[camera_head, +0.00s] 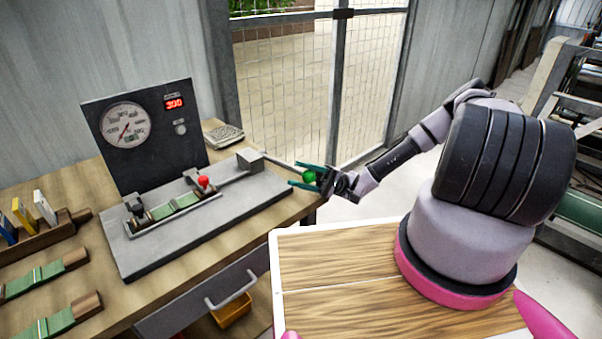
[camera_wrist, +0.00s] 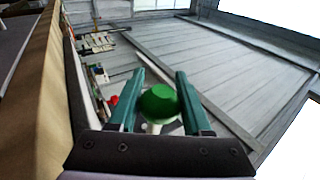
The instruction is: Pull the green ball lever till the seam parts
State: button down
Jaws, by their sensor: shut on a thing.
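The green ball (camera_head: 309,176) of the lever is at the right end of the grey test bench (camera_head: 257,198), past the table's right edge. It also shows in the wrist view (camera_wrist: 158,103), between the two green fingers. My gripper (camera_head: 307,175) is shut on the green ball, coming from the right. A green sample strip (camera_head: 174,206) is held between two clamps on the bench. A red knob (camera_head: 203,181) sits on the right clamp. Whether the strip's seam is parted is too small to tell.
Behind the bench stands a dark panel (camera_head: 148,150) with a round dial (camera_head: 126,125) and a red display (camera_head: 174,103) reading about 300. More green strips (camera_head: 35,280) and a wooden holder (camera_head: 40,236) lie at left. A wire mesh fence (camera_head: 285,90) is behind my arm.

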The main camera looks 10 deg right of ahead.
jog(key=shift+s+f, duration=0.1)
jog(key=shift+f, duration=0.25)
jog(key=shift+c, duration=1.8)
grip_release()
jog(key=shift+d, duration=0.1)
jog(key=shift+r, duration=0.1)
jog(key=shift+r, duration=0.1)
notch_tip(320, 180, up, 10)
jog(key=v, duration=1.2)
jog(key=shift+s+d, duration=0.3)
jog(key=shift+d, duration=0.1)
